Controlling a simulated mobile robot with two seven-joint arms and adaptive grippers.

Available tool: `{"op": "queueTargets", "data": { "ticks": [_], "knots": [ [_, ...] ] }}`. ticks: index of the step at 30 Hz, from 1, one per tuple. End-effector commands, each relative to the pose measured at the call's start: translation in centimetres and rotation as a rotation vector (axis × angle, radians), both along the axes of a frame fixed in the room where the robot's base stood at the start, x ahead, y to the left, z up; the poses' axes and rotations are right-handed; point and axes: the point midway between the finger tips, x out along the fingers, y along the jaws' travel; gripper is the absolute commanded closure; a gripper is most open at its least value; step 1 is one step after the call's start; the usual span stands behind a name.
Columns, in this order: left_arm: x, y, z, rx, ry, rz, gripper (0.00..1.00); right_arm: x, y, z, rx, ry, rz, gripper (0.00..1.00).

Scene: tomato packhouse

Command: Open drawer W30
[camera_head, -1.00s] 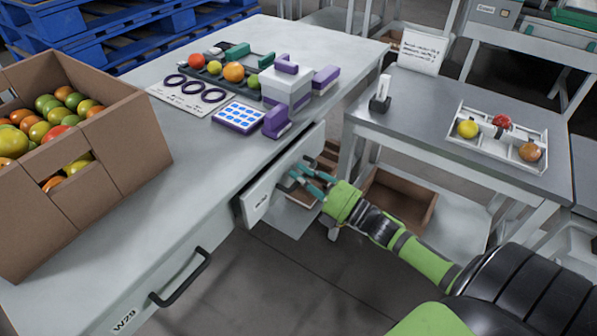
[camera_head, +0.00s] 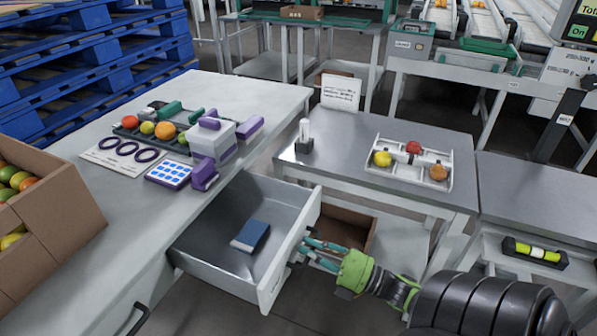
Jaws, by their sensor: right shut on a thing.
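The drawer (camera_head: 210,255) is pulled well out from under the left workbench. Its inside shows, with a dark blue, book-like item (camera_head: 254,235) lying on the bottom. My right gripper (camera_head: 306,248) is at the outer side of the drawer front (camera_head: 311,222), shut on the drawer handle, which the fingers largely hide. The label on the drawer front cannot be read from here. My left gripper is not in view.
The left workbench (camera_head: 250,100) carries a tray of tomatoes, purple-and-white devices and a ring card. A cardboard box (camera_head: 60,215) of tomatoes stands at left. A grey table (camera_head: 345,150) with a white divided tray (camera_head: 375,172) stands close beyond the drawer. Another drawer handle (camera_head: 135,322) shows at bottom left.

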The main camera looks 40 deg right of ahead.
Motion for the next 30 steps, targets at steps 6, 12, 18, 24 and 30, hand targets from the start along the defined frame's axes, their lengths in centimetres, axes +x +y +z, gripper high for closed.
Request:
{"op": "queueTargets", "data": {
  "ticks": [6,12,18,24,30],
  "knots": [
    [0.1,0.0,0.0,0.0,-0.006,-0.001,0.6,-0.4,-0.2,0.0,-0.001,0.0,-0.001,1.0],
    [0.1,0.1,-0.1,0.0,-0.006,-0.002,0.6,-0.4,-0.2,0.0,-0.001,0.0,0.0,1.0],
    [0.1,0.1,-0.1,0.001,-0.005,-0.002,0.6,-0.4,-0.2,0.0,-0.001,0.0,0.0,0.58],
    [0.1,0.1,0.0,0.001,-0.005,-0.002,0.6,-0.4,-0.2,0.0,0.0,0.0,0.0,0.58],
    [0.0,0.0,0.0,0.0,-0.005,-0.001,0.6,-1.6,-0.7,-0.4,0.001,0.005,-0.002,0.58]
  ]
}}
